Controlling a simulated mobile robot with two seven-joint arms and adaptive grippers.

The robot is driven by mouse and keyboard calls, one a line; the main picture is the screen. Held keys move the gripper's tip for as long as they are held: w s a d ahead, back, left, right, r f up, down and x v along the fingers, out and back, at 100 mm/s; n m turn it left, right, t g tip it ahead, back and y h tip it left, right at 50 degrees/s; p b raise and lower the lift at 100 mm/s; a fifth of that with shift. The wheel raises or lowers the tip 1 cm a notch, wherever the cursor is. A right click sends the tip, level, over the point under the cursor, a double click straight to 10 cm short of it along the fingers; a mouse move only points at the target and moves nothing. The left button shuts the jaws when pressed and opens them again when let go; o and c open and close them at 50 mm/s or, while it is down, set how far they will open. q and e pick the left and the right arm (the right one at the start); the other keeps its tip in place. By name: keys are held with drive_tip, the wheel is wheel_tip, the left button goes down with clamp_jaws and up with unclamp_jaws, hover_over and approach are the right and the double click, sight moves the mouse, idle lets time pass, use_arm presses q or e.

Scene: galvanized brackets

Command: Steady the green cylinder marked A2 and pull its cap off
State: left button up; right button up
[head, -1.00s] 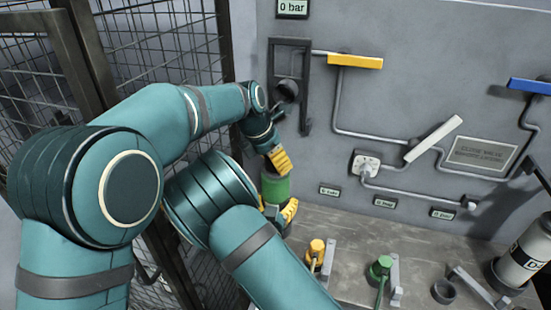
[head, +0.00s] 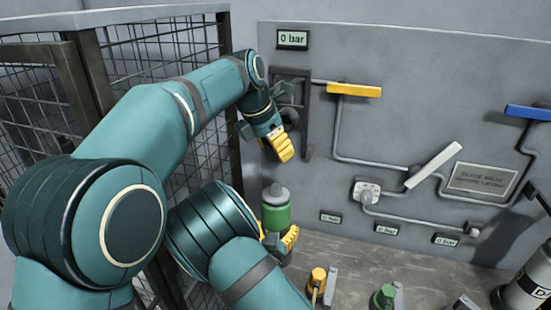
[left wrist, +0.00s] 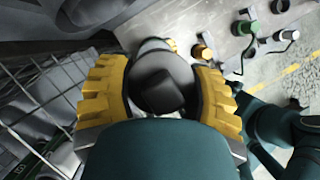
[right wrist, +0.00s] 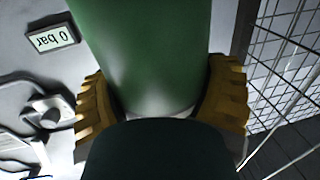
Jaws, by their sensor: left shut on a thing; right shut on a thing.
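The green cylinder (head: 276,215) stands upright at the left end of the bench, with a bare grey top (head: 275,190). No A2 mark is visible from here. My right gripper (head: 277,241) is shut around its lower body, and the green side fills much of the right wrist view (right wrist: 145,50). My left gripper (head: 277,147) is above the cylinder, with a clear gap between them. It is shut on a dark round cap (left wrist: 162,82), seen between the yellow fingers in the left wrist view. The cap is mostly hidden in the head view.
A dark bracket (head: 306,125) is on the wall panel behind my left gripper. Pipes with a yellow handle (head: 354,90) and a white handle (head: 433,167) run to the right. Yellow (head: 317,279) and green (head: 383,296) fittings stand on the bench. A mesh fence (head: 150,45) is at left.

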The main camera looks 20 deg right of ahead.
use_arm(q)
drive_tip(key=shift+r, duration=1.9)
use_arm(e)
drive_tip(key=o, duration=1.1)
drive_tip(key=shift+o, duration=0.2)
drive_tip(key=shift+s, duration=0.1)
